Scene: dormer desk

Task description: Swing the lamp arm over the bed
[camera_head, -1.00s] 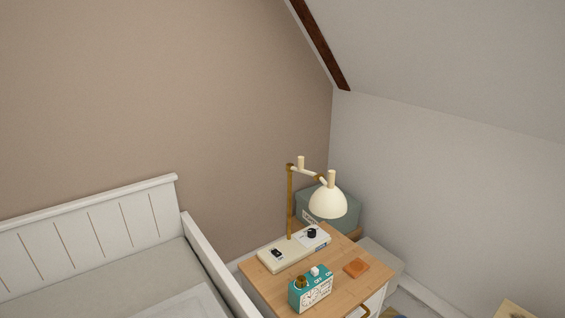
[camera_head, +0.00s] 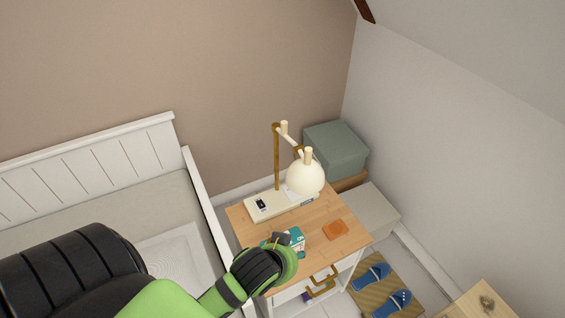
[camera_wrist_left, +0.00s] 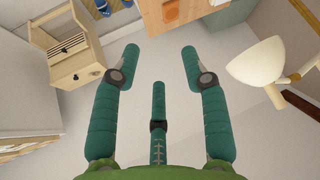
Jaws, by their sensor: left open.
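The lamp stands on the nightstand with a brass post (camera_head: 277,160) and a cream base (camera_head: 262,207). Its jointed arm (camera_head: 290,140) reaches from the post top to the right, with upright cream pegs, and carries the cream shade (camera_head: 305,180) over the nightstand, away from the bed. The bed (camera_head: 150,200) is on the left. My right gripper is not in view.
An orange coaster (camera_head: 335,230) lies on the nightstand top (camera_head: 315,245). A grey-green box (camera_head: 335,148) stands behind it, by the sloping wall. Blue slippers (camera_head: 375,275) lie on a mat at right. The bed's side rail (camera_head: 207,210) borders the nightstand.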

